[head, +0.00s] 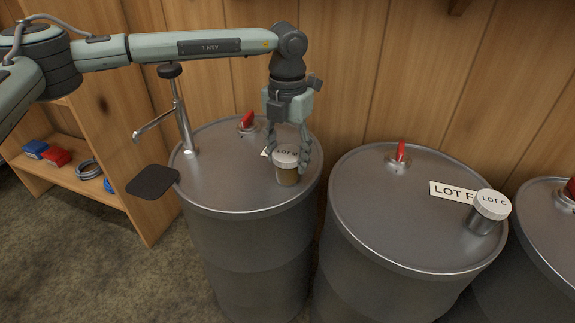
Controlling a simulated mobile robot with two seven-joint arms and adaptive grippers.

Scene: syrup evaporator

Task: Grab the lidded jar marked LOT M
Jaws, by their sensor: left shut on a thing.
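A label on the drum behind the jar is mostly hidden. My right gripper is not in view.
A second drum (385,215) bears a LOT F label (453,192) and a jar marked LOT C (488,212). A third drum is cut off at right. A metal tap-like pump (180,115) stands on the left drum. A wooden shelf (110,150) is at left.

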